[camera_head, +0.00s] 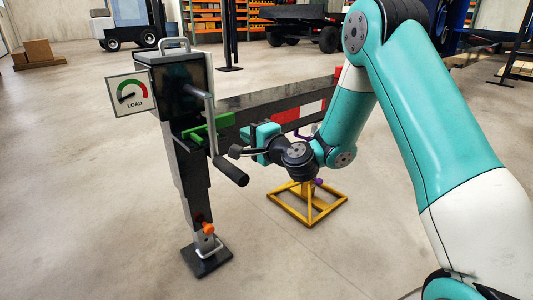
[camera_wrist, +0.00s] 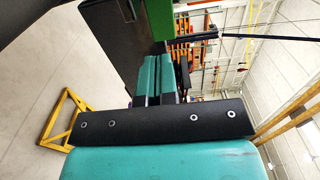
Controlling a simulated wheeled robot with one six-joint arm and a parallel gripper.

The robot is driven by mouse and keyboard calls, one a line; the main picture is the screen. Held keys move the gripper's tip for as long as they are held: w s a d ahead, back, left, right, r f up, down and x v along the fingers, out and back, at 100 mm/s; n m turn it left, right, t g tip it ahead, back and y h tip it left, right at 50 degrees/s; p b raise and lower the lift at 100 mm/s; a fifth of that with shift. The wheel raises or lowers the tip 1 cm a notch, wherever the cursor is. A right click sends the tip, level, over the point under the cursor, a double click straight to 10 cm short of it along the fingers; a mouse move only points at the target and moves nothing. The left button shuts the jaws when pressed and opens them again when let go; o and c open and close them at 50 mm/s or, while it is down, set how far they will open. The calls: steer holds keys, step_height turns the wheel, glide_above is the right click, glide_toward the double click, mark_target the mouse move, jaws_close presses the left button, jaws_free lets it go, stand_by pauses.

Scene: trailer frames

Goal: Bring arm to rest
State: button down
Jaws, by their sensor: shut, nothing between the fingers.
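My gripper (camera_head: 250,134) is at the middle of the head view, with teal fingers shut and nothing between them. It is just right of the green part (camera_head: 208,129) on the black landing-gear leg (camera_head: 187,165). In the wrist view my shut fingers (camera_wrist: 158,72) point at the green part (camera_wrist: 156,18); I cannot tell whether they touch it. My teal and white arm comes in from the right and is bent at the elbow. A crank with a dark grip (camera_head: 230,171) hangs on the leg, left of my wrist.
A load gauge (camera_head: 131,93) is fixed at the leg's upper left. The dark trailer beam (camera_head: 262,99) runs behind my gripper. A yellow stand (camera_head: 307,211) is on the floor below my wrist. An orange knob (camera_head: 208,229) is low on the leg. The front floor is clear.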

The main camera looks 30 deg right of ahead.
steer(key=s+a+r+n+g+y+p, duration=0.1)
steer(key=s+a+r+n+g+y, duration=0.1)
steer(key=s+a+n+g, duration=0.4)
steer(key=s+a+r+n+g+y, duration=0.1)
steer(key=s+a+r+n+y, duration=0.15)
steer(key=s+a+n, duration=0.4)
steer(key=s+a+r+n+g+y+p, duration=0.1)
steer(key=s+a+r+n+g+y, duration=0.2)
steer(key=s, duration=0.5)
steer(key=s+d+n+g+h+p, duration=0.45)
steer(key=s+n+g+h, duration=0.3)
steer(key=s, duration=0.75)
step_height(320, 180, up, 38)
steer(key=d+m+p, duration=0.1)
steer(key=p, duration=3.6)
steer(key=shift+s+d+r, duration=0.2)
steer(key=shift+s+d, duration=0.05)
steer(key=shift+s, duration=0.05)
